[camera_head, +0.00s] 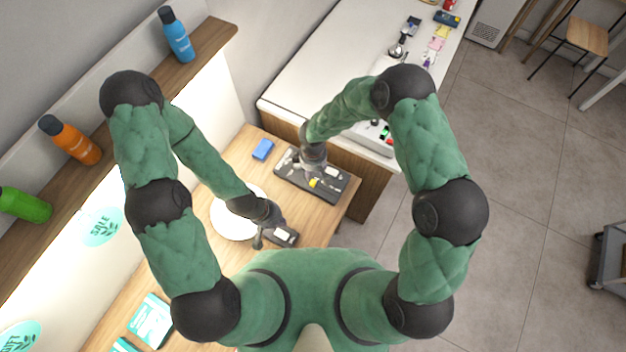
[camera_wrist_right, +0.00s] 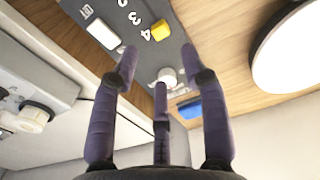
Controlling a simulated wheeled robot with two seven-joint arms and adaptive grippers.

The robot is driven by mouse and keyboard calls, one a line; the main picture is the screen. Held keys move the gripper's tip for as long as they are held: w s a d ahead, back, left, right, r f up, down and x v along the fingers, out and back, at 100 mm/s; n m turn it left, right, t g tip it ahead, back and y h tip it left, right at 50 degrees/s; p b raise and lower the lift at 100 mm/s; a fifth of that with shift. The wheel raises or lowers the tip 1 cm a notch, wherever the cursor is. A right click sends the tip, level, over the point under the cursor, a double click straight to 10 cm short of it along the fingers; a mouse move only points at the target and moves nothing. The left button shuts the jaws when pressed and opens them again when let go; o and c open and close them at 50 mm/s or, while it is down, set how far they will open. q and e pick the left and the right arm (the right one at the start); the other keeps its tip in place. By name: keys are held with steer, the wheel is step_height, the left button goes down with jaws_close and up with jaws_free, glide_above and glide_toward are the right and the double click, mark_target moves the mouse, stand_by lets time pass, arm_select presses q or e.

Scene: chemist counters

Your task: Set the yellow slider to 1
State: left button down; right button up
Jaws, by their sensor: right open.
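A dark control panel (camera_head: 335,187) lies on the wooden counter in the head view. Its yellow slider (camera_head: 314,182) shows just below my right gripper (camera_head: 313,167). In the right wrist view the yellow slider (camera_wrist_right: 160,30) sits beside the printed 4, with the 3 and 2 further along. There my right gripper (camera_wrist_right: 160,67) is open, its fingers spread and empty, apart from the yellow slider. The printed 1 is not visible.
A blue block (camera_head: 263,149) and a white round plate (camera_head: 228,222) lie nearby. A white counter (camera_head: 345,65) stands behind.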

mark_target(313, 182)
step_height(313, 182, down, 9)
steer(key=shift+r+p, duration=0.15)
steer(key=shift+p, duration=0.15)
jaws_close()
